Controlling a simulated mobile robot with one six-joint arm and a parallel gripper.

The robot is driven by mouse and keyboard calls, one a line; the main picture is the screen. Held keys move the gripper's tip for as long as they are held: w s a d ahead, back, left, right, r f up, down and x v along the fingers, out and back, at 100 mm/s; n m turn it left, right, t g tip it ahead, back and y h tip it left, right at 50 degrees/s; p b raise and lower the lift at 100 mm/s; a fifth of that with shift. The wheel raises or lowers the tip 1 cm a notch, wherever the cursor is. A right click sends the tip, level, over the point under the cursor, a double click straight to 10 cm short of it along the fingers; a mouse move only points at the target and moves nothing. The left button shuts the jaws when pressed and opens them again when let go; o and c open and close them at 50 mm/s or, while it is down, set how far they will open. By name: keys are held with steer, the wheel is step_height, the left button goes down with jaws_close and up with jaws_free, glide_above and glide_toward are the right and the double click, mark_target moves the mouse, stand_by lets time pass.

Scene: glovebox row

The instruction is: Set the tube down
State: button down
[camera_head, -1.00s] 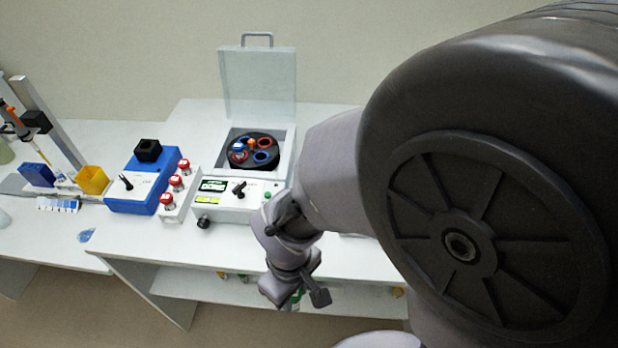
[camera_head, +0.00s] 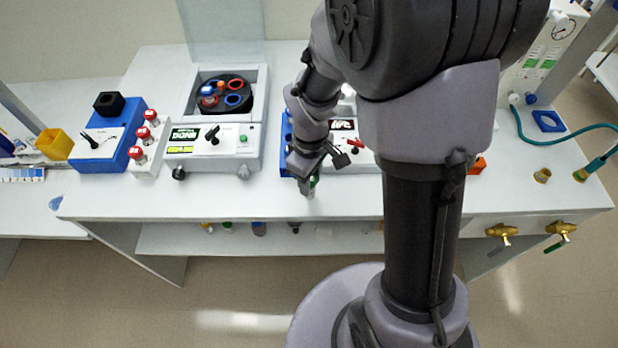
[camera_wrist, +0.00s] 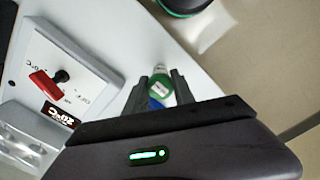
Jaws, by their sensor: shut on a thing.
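My gripper (camera_head: 312,188) is low at the bench's front edge, in front of a device with a red lever (camera_head: 355,144). In the wrist view, my gripper (camera_wrist: 162,88) is shut on a tube (camera_wrist: 160,90) with green and white parts and some blue below. Only a bit of green from the tube shows in the head view. Its lower end is hidden, and I cannot tell whether it touches anything.
Left of the gripper stands an open centrifuge (camera_head: 212,147) reading DONE, with coloured rotor places. A white rack (camera_head: 150,162) holds red-capped tubes. A blue device (camera_head: 100,145) is farther left. Brass taps (camera_head: 502,232) are at the right front edge. Bench between centrifuge and front edge is clear.

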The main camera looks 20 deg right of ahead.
steer(key=shift+s, duration=0.1)
steer(key=c, duration=1.1)
jaws_free()
steer(key=shift+o, duration=0.2)
step_height(320, 180, up, 12)
steer(key=p, duration=0.5)
steer(key=s+a+r+m+t+y, duration=0.1)
steer(key=s+a+r+m+t, duration=0.1)
steer(key=s+r+m, duration=0.4)
steer(key=s+a+r+m+t+y, duration=0.1)
steer(key=s+a+r+m+t, duration=0.1)
steer(key=s+r+m, duration=0.4)
step_height(320, 180, up, 2)
steer(key=shift+s+r+t, duration=0.1)
steer(key=shift+s+t, duration=0.25)
steer(key=shift+t, duration=0.55)
